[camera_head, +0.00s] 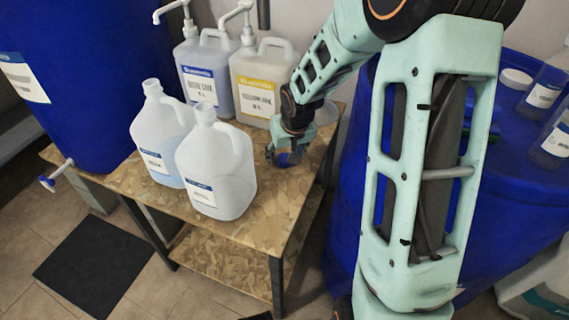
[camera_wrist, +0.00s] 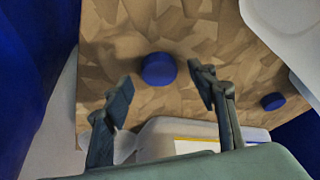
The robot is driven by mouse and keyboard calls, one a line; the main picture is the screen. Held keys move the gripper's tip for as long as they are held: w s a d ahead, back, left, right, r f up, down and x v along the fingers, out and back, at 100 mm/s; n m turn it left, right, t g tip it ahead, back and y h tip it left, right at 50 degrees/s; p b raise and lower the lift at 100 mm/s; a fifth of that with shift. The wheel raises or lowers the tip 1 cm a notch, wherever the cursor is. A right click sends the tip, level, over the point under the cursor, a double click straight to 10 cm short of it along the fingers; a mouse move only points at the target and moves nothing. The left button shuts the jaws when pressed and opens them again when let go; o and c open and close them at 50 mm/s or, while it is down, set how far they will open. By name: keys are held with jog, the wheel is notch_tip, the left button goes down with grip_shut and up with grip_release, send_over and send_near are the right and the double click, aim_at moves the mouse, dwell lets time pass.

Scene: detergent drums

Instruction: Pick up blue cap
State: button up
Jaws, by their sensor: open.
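A round blue cap (camera_wrist: 158,69) lies on the wooden tabletop (camera_wrist: 120,52) in the wrist view, in line with the gap between my fingers. In the head view a bit of blue (camera_head: 283,160) shows at my fingertips, probably this cap, mostly hidden. A second blue cap (camera_wrist: 273,101) lies farther right in the wrist view. My gripper (camera_wrist: 163,80) is open with nothing held. In the head view my gripper (camera_head: 284,153) points down over the table's right side; its exact height above the cap is unclear.
Two white jugs (camera_head: 162,132) (camera_head: 216,165) stand left of my gripper on the table. Two pump bottles (camera_head: 204,72) (camera_head: 259,82) stand at the back. Large blue drums (camera_head: 100,80) (camera_head: 345,210) flank the table. The table's front right corner is clear.

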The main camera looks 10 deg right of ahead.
jog(key=shift+w+f, duration=0.3)
jog(key=shift+f, duration=0.25)
jog(key=shift+c, duration=0.7)
jog(key=c, duration=0.7)
jog(key=shift+o, duration=0.2)
jog(key=shift+r, duration=0.15)
